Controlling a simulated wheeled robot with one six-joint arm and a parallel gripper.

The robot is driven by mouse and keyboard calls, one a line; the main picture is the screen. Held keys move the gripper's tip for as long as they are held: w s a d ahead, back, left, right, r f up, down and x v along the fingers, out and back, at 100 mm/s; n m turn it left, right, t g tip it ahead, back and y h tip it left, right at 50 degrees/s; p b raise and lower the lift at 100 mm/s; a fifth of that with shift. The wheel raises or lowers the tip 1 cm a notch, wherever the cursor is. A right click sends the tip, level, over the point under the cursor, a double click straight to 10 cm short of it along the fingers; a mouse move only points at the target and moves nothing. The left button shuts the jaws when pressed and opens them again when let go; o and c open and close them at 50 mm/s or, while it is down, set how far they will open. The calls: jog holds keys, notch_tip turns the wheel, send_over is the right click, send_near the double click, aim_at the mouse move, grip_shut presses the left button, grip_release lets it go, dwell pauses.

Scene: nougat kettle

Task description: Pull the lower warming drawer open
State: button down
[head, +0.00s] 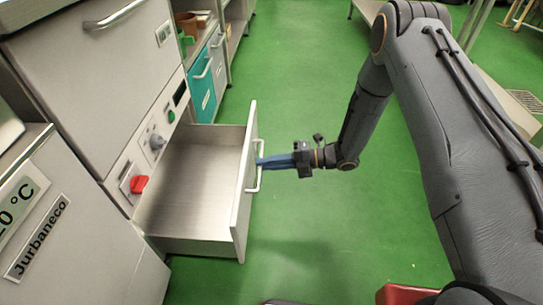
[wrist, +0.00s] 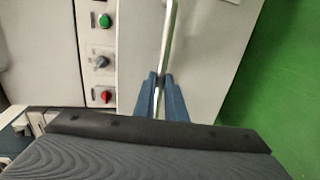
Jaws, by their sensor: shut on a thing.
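The lower warming drawer (head: 190,225) stands well out from the cabinet in the head view, and its bare metal inside shows empty. Its front panel (head: 245,195) faces right and carries a pale bar handle (head: 259,177). My gripper (head: 261,162) reaches in from the right with its blue fingers at that handle. In the wrist view the fingers (wrist: 160,95) sit on either side of the handle bar (wrist: 168,45) and are shut on it. The drawer front (wrist: 205,55) fills the middle of that view.
A control panel with a red knob (head: 138,184), a grey knob (head: 156,141) and a green button (head: 171,117) is left of the drawer. An upper front with a handle (head: 115,17) is above. Teal drawers (head: 201,88) stand behind. Green floor (head: 310,235) is clear right of the drawer.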

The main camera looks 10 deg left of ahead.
jog(key=shift+w+d, duration=0.1)
jog(key=shift+d, duration=0.3)
jog(key=c, duration=1.8)
grip_release()
jog(key=shift+d, duration=0.1)
jog(key=p+v, duration=0.2)
jog(key=v, duration=0.5)
jog(key=shift+d, duration=0.35)
